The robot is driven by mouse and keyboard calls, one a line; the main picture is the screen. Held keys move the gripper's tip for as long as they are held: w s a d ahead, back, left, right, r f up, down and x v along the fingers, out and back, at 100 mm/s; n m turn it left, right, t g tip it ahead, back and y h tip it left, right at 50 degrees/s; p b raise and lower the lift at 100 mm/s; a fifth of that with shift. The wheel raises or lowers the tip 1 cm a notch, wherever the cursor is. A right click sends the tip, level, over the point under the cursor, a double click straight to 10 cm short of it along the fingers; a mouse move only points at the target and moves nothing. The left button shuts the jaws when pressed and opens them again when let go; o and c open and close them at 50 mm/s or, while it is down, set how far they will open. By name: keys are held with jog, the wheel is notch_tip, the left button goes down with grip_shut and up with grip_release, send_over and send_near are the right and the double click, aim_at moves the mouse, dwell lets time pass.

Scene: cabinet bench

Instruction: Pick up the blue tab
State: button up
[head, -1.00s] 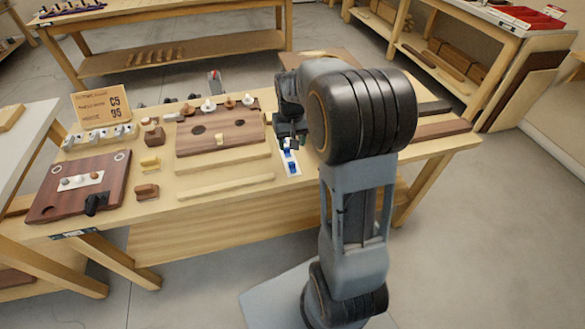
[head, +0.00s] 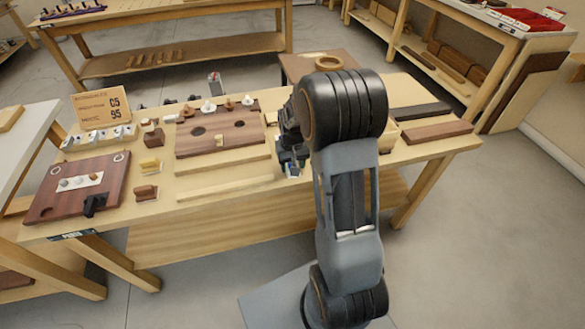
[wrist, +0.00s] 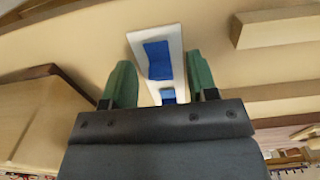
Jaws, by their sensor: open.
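The blue tab (wrist: 158,60) lies on a narrow white plate (wrist: 173,38) on the wooden bench. A smaller blue piece (wrist: 168,95) shows at the plate's near end in the wrist view. My gripper (wrist: 160,75) is open, with one green finger on each side of the plate. The blue tab appears between the fingers, and I see no contact. In the head view my gripper (head: 292,162) is low over the bench and hides most of the plate and the blue tab.
A dark wooden board with holes (head: 218,128) stands left of my gripper. A light wooden strip (head: 226,187) lies in front of it. Dark and brown bars (head: 436,132) lie to the right. A red-brown board (head: 75,188) is at the far left.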

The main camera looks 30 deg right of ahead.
jog(key=c, duration=0.8)
